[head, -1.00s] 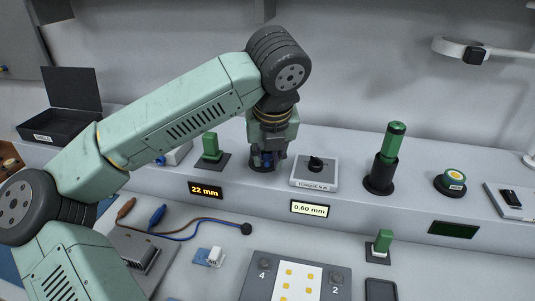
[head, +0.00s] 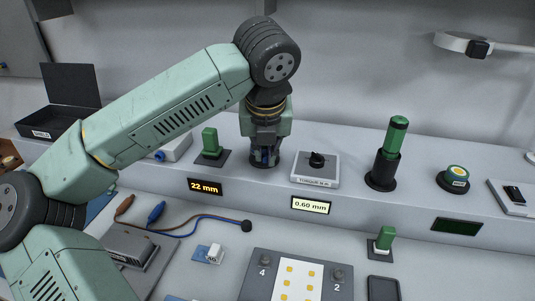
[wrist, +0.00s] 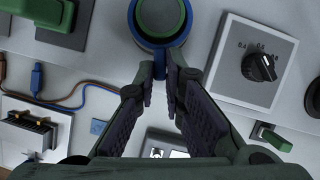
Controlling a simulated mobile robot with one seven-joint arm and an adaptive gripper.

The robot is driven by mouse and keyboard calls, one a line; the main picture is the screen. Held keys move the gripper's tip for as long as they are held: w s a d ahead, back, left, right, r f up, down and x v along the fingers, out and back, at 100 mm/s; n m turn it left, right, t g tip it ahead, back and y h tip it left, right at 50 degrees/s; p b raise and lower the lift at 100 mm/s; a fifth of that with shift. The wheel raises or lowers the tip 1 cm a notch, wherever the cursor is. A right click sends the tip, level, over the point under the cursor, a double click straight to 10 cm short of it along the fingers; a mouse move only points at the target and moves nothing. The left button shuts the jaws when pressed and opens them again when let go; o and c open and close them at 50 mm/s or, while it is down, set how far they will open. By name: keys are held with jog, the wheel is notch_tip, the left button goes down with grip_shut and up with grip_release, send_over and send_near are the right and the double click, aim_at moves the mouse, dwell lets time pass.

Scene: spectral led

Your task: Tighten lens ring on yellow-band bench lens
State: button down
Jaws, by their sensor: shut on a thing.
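My gripper (head: 265,148) points down over a short dark lens mount (head: 264,165) on the raised shelf. In the wrist view this lens shows a green top (wrist: 160,15) inside a blue ring (wrist: 160,41), partly cut off by the frame. My fingertips (wrist: 161,68) are nearly together at the ring's near edge, with a small blue piece, seemingly its tab, between them. A short black lens (head: 455,182) with a yellow band round its green top and a white label stands farther right on the shelf, apart from my gripper. No yellow shows clearly on the gripped lens.
A torque box (head: 315,168) with a black knob stands just right of my gripper. A green block on a dark base (head: 210,145) is just left. A tall green-topped cylinder (head: 389,155) stands farther right. Cables (head: 195,221) lie on the lower bench.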

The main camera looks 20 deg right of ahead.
jog(key=m+b, duration=0.1)
jog(key=a+m+h+b, duration=0.1)
jog(key=m, duration=0.1)
jog(key=shift+w+a+f, duration=0.1)
jog(key=shift+w+a, duration=0.2)
jog(key=shift+w, duration=0.1)
jog(key=shift+w+a+m+g+h+b, duration=0.15)
jog(key=shift+w+a+m+g+h, duration=0.1)
jog(key=shift+m, duration=0.5)
jog(key=shift+w+a+m+g+h+b, duration=0.2)
jog(key=shift+w+a+m+g, duration=0.1)
jog(key=shift+m, duration=0.4)
jog(key=shift+w+a+m+g+h+b, duration=0.1)
jog(key=shift+w+a+m+g+h, duration=0.15)
jog(key=shift+m, duration=0.5)
jog(key=c, duration=1.7)
grip_release()
jog(key=v, duration=1.2)
jog(key=shift+w, duration=0.1)
